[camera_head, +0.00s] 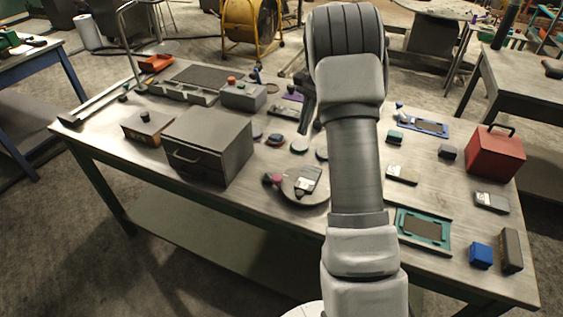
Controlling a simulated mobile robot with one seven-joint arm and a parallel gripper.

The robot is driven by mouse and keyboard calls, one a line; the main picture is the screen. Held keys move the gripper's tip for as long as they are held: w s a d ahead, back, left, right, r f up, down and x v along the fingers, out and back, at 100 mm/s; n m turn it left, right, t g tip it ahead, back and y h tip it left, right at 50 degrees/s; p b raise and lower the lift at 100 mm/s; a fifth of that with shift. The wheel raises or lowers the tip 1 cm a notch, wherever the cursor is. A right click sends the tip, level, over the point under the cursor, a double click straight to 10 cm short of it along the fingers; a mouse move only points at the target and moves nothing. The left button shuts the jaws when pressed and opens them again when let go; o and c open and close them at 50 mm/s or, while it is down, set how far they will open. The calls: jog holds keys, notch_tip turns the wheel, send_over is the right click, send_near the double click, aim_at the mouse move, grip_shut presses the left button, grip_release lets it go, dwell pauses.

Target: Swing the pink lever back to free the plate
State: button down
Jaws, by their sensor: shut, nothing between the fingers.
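A pink knob (277,179), which looks like the end of the lever, sits at the left edge of a round grey disc (303,197) near the middle front of the table. A small grey and white plate-like piece (309,178) lies on the disc. How the lever bears on it is too small to tell. My gripper (303,128) shows as a dark narrow shape left of my arm, farther back than the disc and apart from the pink knob. It is shut and empty. My arm hides part of the table right of the disc.
A grey drawer box (208,145) stands left of the disc. Several small round pieces (299,145) lie behind it. A teal-framed tray (424,230), a blue block (481,255) and a red toolbox (495,153) are on the right. The table (260,205) is bare just left of the disc.

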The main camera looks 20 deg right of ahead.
jog(key=shift+w+d+f, duration=0.1)
jog(key=shift+w+f, duration=0.05)
jog(key=shift+f, duration=0.15)
jog(key=x, duration=1)
jog(key=shift+f, duration=0.2)
jog(key=shift+s+a, duration=0.25)
jog(key=shift+a, duration=0.35)
jog(key=shift+s+a, duration=0.25)
jog(key=shift+a, duration=0.35)
jog(key=shift+s+a+f, duration=0.15)
jog(key=shift+s+a, duration=0.15)
jog(key=shift+a, duration=0.4)
